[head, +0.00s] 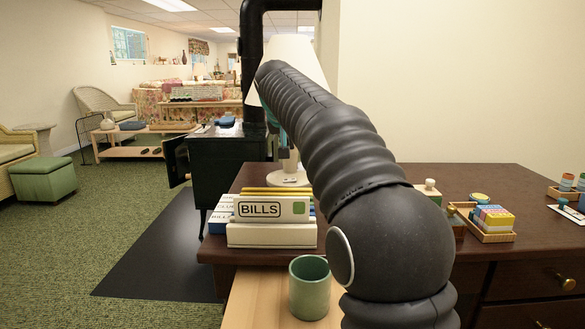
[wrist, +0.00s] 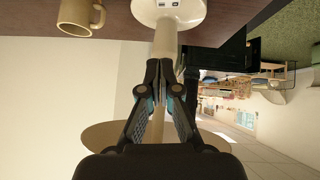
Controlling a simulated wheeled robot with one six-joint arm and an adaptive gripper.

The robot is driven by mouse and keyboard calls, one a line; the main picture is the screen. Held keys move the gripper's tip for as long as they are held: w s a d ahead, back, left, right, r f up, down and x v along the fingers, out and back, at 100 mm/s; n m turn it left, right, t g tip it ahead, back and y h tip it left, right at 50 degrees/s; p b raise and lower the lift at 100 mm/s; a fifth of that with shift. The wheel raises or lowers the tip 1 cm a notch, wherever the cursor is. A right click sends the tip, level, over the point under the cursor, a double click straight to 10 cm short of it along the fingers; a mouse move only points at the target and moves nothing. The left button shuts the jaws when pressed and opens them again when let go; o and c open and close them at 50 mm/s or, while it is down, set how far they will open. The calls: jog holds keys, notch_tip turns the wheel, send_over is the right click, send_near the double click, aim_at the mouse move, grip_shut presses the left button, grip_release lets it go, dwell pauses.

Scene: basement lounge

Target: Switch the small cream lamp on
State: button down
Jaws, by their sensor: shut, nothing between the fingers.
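The small cream lamp stands on the dark wooden desk, partly hidden behind my arm in the head view. Its shade (head: 292,50) and round base (head: 289,179) show there. The wrist view is upside down: the lamp base (wrist: 170,12) is at the top, with small dark-marked controls on it, and the tan, unlit-looking shade (wrist: 105,136) is below. My gripper (wrist: 166,64) is shut and empty, its fingertips in line with the lamp stem (wrist: 165,40). I cannot tell whether they touch it. In the head view my arm hides most of the gripper.
A cream mug (wrist: 80,16) stands beside the lamp. A file box marked BILLS (head: 272,234) and a green cup (head: 310,287) are nearer. A wooden tray of coloured blocks (head: 490,236) is at right. A black stove (head: 225,160) stands behind left. Carpet at left is open.

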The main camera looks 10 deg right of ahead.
send_over(293, 185)
notch_tip(293, 185, down, 7)
jog(key=shift+a+r, duration=0.15)
jog(key=shift+w+d+f+b, duration=0.1)
jog(key=shift+f+b, duration=0.2)
jog(key=shift+f, duration=0.35)
jog(key=shift+w+d+f+b, duration=0.1)
jog(key=shift+f+b, duration=0.15)
jog(key=shift+f, duration=0.35)
jog(key=shift+d+f, duration=0.1)
jog(key=shift+f, duration=0.8)
